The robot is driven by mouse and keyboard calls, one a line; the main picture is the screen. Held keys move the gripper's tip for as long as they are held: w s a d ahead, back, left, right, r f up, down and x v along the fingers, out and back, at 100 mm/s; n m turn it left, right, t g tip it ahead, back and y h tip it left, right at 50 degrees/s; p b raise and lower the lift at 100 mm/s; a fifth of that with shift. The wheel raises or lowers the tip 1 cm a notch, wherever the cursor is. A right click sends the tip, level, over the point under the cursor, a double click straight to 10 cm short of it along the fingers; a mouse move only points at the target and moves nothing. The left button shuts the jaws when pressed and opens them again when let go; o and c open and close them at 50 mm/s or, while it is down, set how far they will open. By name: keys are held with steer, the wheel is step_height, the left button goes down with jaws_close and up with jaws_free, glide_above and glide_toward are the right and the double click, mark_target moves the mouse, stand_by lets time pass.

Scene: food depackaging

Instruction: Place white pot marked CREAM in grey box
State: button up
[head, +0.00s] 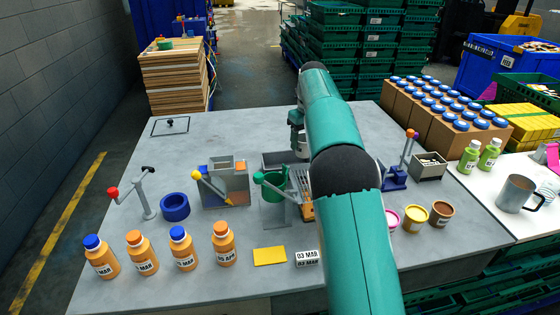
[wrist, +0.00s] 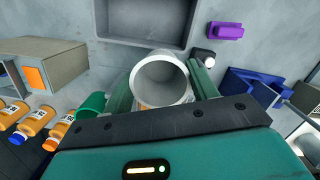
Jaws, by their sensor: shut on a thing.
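A white round pot (wrist: 160,80) is between the fingers of my gripper (wrist: 161,84) in the wrist view. Its open mouth faces the camera, and no marking can be read. My gripper is shut on it. In the head view my arm hides most of the gripper. The grey box (wrist: 145,44) is an open, empty-looking tray just beyond the pot at the top of the wrist view. In the head view its rim (head: 273,154) shows left of my arm, partly hidden by it. The pot appears outside the box's near edge in the wrist view.
A green cup (head: 273,188) on a stand and a grey block with a yellow lever (head: 212,188) stand left of my arm. Several orange bottles (head: 185,248) line the front left. Pink, yellow and brown pots (head: 414,218) stand right. The table's back left is mostly clear.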

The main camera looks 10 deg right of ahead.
steer(key=w+a+f, duration=0.4)
steer(key=f, duration=0.1)
steer(key=w+a+f, duration=0.2)
steer(key=a+f, duration=0.1)
steer(key=shift+f, duration=1.45)
steer(key=shift+f, duration=0.1)
steer(key=o, duration=0.9)
steer(key=shift+f, duration=0.1)
steer(key=shift+c, duration=0.2)
